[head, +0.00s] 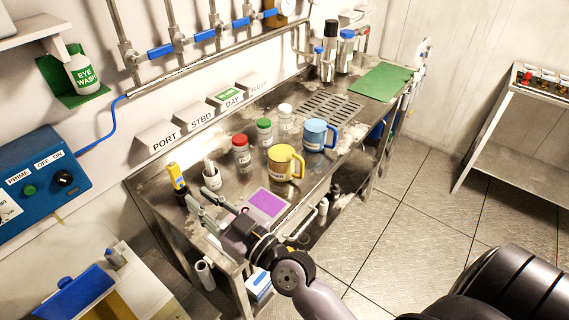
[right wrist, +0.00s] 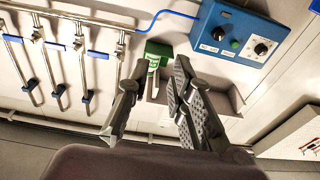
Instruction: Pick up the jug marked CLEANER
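A yellow jug (head: 284,164) and a blue jug (head: 318,134) stand upright on the steel bench. Each has a pale label too small to read, so I cannot tell which is marked CLEANER. My right gripper (head: 197,197) is over the near left end of the bench, left of the yellow jug and apart from it. In the right wrist view its two fingers (right wrist: 160,64) are spread with nothing between them; no jug shows there. My left gripper is not in view.
Bottles with red (head: 241,154), green (head: 264,132) and white (head: 286,117) caps stand behind the jugs. A purple pad (head: 266,204) lies in front of the yellow jug.

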